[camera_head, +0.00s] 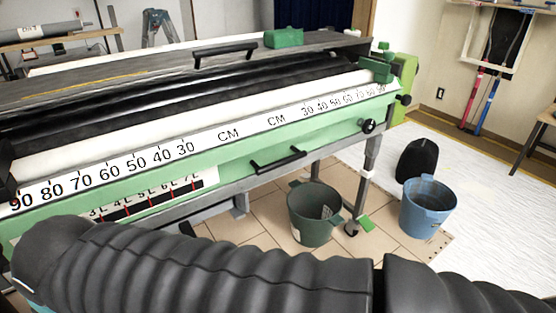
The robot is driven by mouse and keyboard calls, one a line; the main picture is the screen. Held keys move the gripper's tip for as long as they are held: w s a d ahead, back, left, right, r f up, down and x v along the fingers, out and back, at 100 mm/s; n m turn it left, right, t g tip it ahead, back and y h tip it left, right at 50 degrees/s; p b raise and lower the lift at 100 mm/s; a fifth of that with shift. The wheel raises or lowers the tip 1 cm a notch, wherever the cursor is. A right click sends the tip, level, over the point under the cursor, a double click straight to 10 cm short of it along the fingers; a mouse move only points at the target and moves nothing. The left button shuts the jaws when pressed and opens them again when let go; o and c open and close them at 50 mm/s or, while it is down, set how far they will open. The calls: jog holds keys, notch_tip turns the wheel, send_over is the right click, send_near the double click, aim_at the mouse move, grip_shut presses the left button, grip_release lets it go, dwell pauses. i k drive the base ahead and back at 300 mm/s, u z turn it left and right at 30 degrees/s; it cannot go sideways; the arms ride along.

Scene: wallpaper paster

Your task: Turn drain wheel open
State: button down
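The light-green wallpaper paster (330,132) runs across the view from left to right, with rollers on top and a centimetre scale along its front. A small round black knob (368,126) sits near the right end of its front. Another dark knob (404,100) sticks out at the right end. I cannot tell whether either is the drain wheel, or whether a drain is open. My arm, in a ribbed black sleeve, crosses the bottom of the view and hides the floor and the machine's lower left part. My gripper is out of view.
A dark green bucket (314,215) stands on the tiled floor below the machine's right part. A blue bucket (428,207) and a black rounded object (416,161) stand to its right. A black handle (278,161) juts from the machine's front. White sheeting (492,192) covers the floor at right.

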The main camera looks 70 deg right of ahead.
aim_at(370, 125)
jog(key=z, duration=2.2)
jog(key=k, duration=0.45)
jog(key=z, duration=0.8)
jog(key=i, duration=0.55)
jog(key=u, duration=0.45)
